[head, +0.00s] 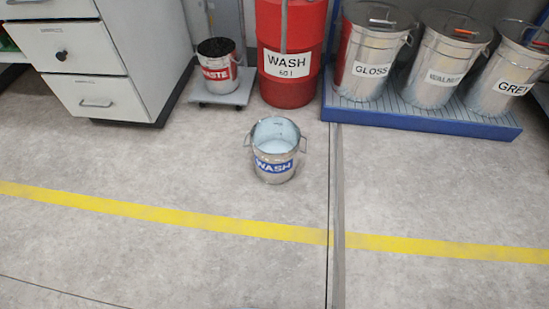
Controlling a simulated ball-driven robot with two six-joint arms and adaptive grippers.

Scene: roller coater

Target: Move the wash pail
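The wash pail (273,168) is a silver metal bucket with a blue "WASH" label. It stands upright on the grey floor near the middle of the head view. It has a handle lug on each side and pale blue liquid inside. Neither of my grippers shows in the head view, and nothing is touching the pail.
A red "WASH 60 l" drum (290,88) stands behind the pail. A "WASTE" bucket (217,60) sits on a small dolly (240,92). A blue pallet (430,122) holds the GLOSS, WALNUT and GREY pails. White drawers (85,55) stand left. Floor around the pail is clear.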

